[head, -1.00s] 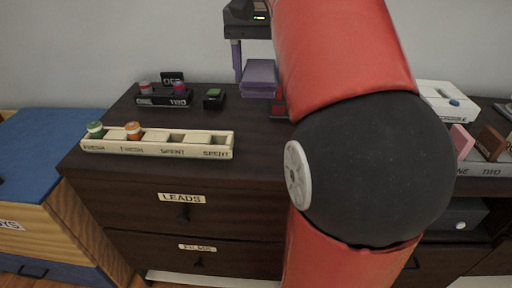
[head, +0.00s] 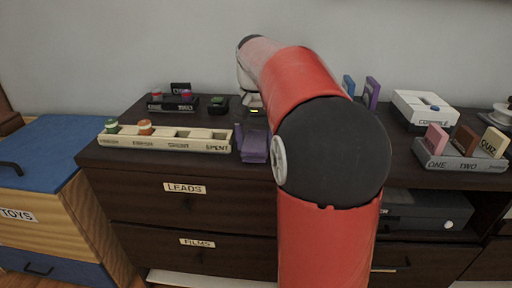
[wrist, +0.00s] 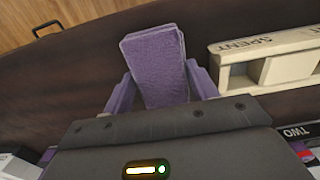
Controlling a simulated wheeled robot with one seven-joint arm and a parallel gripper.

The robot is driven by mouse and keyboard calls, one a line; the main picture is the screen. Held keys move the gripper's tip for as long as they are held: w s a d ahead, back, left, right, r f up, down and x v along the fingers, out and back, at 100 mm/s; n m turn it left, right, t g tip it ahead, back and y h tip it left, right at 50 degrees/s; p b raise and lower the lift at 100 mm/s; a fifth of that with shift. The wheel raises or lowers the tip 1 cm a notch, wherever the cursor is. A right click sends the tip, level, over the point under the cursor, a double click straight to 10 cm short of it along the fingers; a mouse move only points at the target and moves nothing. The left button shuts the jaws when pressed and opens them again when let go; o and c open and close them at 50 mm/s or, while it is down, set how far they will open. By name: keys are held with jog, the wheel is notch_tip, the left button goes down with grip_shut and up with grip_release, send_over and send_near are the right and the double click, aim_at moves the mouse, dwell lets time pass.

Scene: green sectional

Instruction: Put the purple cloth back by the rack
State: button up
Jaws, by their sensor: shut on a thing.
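The purple cloth (head: 256,152) is a folded, flat block. It is above the front part of the dark dresser top, just right of the cream tray's end. My gripper (head: 252,138) points down over the dresser with its purple fingers around the cloth. In the wrist view the cloth (wrist: 155,62) stands out between the two fingers of my gripper (wrist: 160,82), which is shut on it. Whether the cloth's lower edge touches the dresser is unclear. A blue upright piece (head: 348,85) and a purple one (head: 371,92) stand behind my arm; what holds them is hidden.
A small black holder (head: 172,104) and a green-topped box (head: 218,104) stand behind. A white box (head: 424,110) and a grey holder (head: 462,160) stand right. My arm hides the dresser's middle.

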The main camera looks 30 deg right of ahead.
aim_at(255, 142)
jog(key=shift+f, duration=0.15)
jog(key=o, duration=0.9)
jog(key=shift+o, duration=0.2)
notch_tip(255, 142, up, 12)
jog(key=p, duration=0.2)
jog(key=shift+r+p, duration=0.2)
jog(key=shift+p, duration=0.1)
